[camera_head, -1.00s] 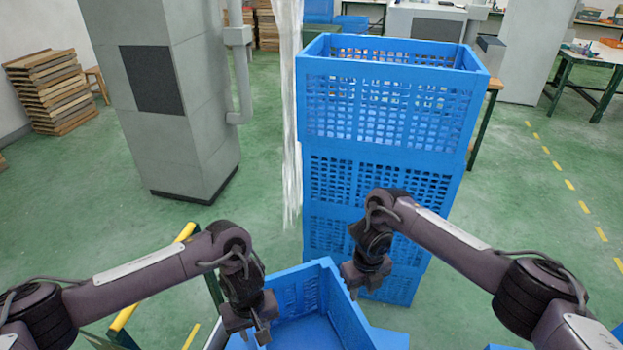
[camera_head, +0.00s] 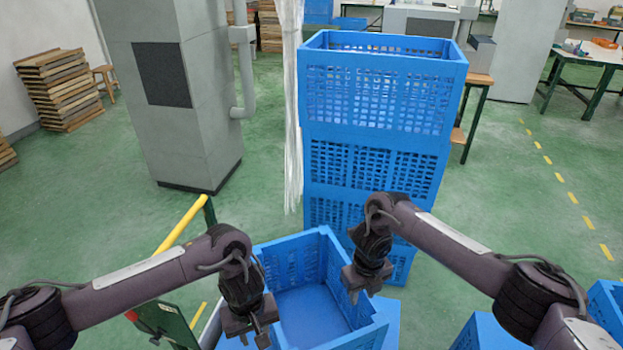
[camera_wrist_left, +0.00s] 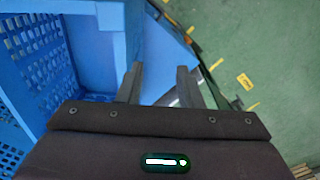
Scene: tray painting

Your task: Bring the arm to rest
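My left gripper (camera_head: 254,335) hangs at the left side of an open, empty-looking blue crate (camera_head: 286,256) in the head view. In the left wrist view the two fingers of that gripper (camera_wrist_left: 160,86) stand apart with nothing between them, beside the wall of the blue crate (camera_wrist_left: 98,40). My right gripper (camera_head: 364,290) points down over the right side of the same crate. Its fingers look parted and hold nothing visible. Both arms are bent at the elbow, with the forearms reaching inward.
A tall stack of blue crates (camera_head: 382,96) stands just ahead. A grey column (camera_head: 205,110) is at the left, behind a yellow rail (camera_head: 181,223). More blue crates (camera_head: 484,333) lie at the lower right. Green floor (camera_head: 500,200) is open to the right of the stack.

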